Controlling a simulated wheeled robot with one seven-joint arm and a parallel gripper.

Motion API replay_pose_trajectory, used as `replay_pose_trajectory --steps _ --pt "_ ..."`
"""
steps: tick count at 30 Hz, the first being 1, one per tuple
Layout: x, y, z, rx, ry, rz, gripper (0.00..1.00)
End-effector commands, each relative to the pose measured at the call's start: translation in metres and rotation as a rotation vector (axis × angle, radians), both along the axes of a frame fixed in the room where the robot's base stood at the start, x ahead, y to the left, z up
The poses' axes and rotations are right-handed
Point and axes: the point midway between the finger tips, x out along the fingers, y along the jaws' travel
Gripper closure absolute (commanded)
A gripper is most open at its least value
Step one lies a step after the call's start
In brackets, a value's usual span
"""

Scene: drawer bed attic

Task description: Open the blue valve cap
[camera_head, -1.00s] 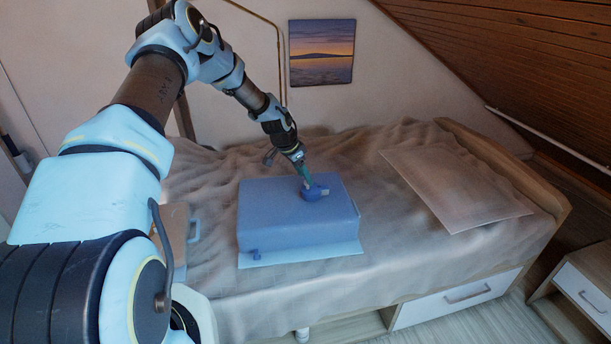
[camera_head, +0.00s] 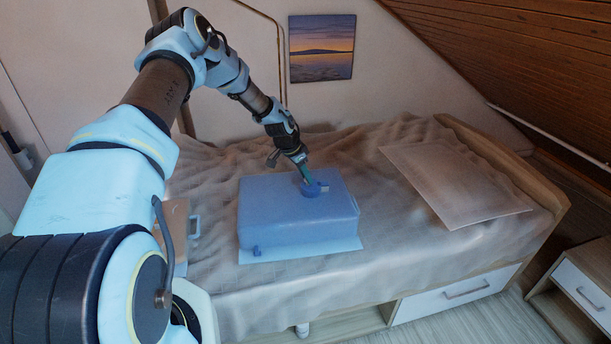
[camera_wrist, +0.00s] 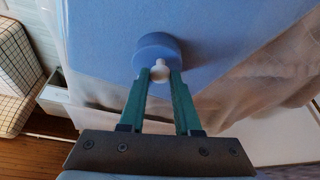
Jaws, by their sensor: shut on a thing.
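The blue valve cap (camera_head: 311,191) is a round knob on top of a blue box-like block (camera_head: 275,222), which lies on the bed. In the wrist view the cap (camera_wrist: 157,48) shows as a blue disc with a small pale stub (camera_wrist: 159,72) on its near side. My gripper (camera_head: 306,180) reaches down to the cap from above and behind. In the wrist view its two green fingers (camera_wrist: 160,82) are closed in on either side of the pale stub, with the cap just beyond the tips.
The block rests on a pale sheet on the rumpled bed cover (camera_head: 205,270). A small case with a handle (camera_head: 178,230) is at the left. The sloped wooden ceiling (camera_head: 520,75) bounds the right side.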

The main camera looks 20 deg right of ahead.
Motion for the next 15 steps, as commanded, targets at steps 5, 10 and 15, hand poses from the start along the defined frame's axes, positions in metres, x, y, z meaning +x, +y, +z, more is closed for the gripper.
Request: replay_pose_trajectory --steps 5,10,15 --pt "0.0000 0.0000 0.0001 0.000 0.000 0.000 1.00" --pt "0.0000 0.0000 0.0001 0.000 0.000 0.000 1.00" --pt "0.0000 0.0001 0.0001 0.000 0.000 0.000 1.00"
